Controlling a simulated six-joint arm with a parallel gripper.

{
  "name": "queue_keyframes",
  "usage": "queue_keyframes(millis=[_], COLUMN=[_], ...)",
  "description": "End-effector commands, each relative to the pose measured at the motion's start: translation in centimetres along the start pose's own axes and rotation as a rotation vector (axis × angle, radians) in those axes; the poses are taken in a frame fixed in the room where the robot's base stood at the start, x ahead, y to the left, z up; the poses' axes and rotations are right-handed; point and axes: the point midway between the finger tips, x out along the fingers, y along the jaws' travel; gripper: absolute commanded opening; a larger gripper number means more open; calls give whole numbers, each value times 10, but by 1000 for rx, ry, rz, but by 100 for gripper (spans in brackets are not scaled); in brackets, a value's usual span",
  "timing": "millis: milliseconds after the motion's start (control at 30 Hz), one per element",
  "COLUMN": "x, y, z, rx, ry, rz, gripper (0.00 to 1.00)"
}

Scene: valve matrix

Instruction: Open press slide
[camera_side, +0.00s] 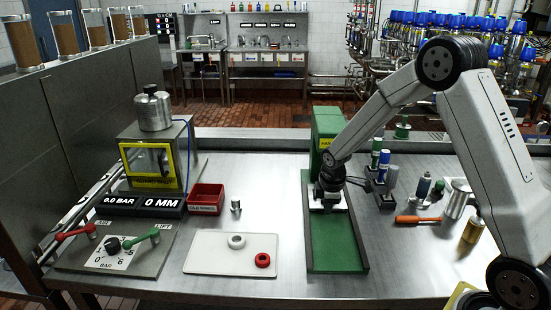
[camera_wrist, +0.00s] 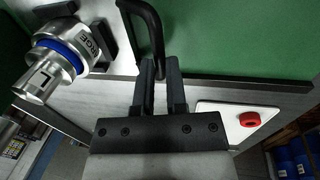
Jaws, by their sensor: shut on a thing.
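The green press (camera_side: 327,128) stands at the back middle of the steel bench, with its long green bed (camera_side: 336,255) running towards the front. A pale slide block (camera_side: 315,206) sits at the bed's back end, under my wrist. My gripper (camera_side: 328,198) is low over it and hides much of it. In the wrist view my gripper's fingers (camera_wrist: 160,70) are shut on a black bar handle (camera_wrist: 152,22), over a green surface. A metal fitting with a blue ring (camera_wrist: 62,55) is left of the handle, beside a black holder.
A white tray (camera_side: 205,262) with a white ring and a red ring (camera_side: 262,260) lies left of the bed. A red bin (camera_side: 206,198) and small metal part (camera_side: 236,206) are behind it. The bed's front is clear.

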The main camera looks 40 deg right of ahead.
Motion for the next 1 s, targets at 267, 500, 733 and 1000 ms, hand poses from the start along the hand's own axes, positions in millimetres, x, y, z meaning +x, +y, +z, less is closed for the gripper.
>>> queue_keyframes(millis=[267, 500, 733, 1000], x=[-7, -16, -24, -32], y=[-34, -81, -131, -172], z=[-1, -1, -2, -2], rx=[-3, -5, -6, -3], ry=[-3, -3, -3, -4], rz=[-3, -3, -3, -3], gripper=[0, 0, 0, 0])
